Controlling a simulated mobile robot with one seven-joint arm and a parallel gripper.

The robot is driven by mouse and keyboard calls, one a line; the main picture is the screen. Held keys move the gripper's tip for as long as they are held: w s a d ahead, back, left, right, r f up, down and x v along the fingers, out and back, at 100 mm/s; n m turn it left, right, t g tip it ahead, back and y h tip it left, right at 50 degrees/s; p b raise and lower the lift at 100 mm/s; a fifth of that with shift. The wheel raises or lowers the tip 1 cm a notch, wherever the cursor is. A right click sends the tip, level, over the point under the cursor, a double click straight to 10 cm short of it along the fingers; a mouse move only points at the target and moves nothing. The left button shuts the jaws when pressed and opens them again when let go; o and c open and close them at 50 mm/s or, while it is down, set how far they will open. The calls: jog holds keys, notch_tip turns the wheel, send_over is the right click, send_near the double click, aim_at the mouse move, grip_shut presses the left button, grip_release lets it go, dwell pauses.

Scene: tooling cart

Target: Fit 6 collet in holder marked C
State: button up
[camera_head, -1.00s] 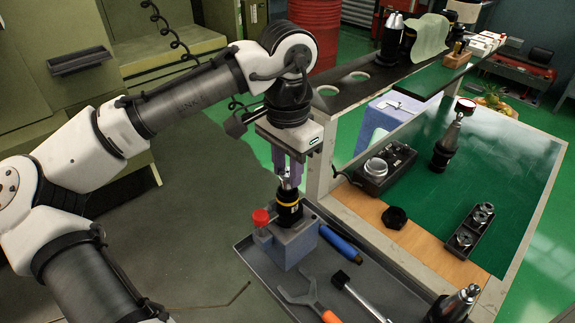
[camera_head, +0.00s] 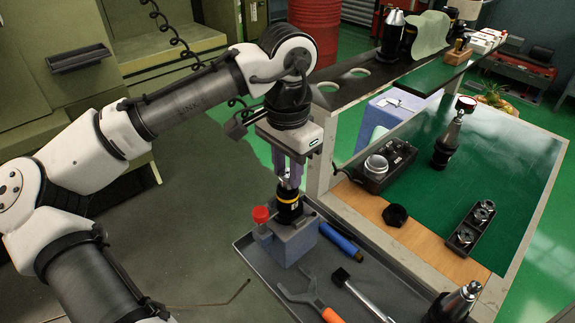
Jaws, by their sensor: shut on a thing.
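My gripper (camera_head: 289,178) points down over the grey fixture block (camera_head: 296,243) on the side tray. It is shut on a small silver collet (camera_head: 287,184), which is mostly hidden between the fingers. The collet is at the top opening of a black tool holder (camera_head: 289,208) with a yellow ring, upright in the block. I cannot tell how deep the collet sits. The holder's marking cannot be read. A rack (camera_head: 466,240) with silver collets lies on the green mat. A black nut (camera_head: 395,215) lies on the wooden strip.
The tray (camera_head: 352,283) also holds a blue-handled tool (camera_head: 340,242), an orange-handled wrench (camera_head: 310,298) and a hammer-like tool (camera_head: 357,293). More holders stand on the mat (camera_head: 447,140) and at the tray's right (camera_head: 454,305).

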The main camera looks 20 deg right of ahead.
jog(key=shift+f+b, duration=0.35)
jog(key=shift+f, duration=0.4)
dwell(0.3)
dwell(0.4)
jog(key=o, duration=1.1)
notch_tip(320, 180, up, 14)
jog(key=shift+b, duration=0.35)
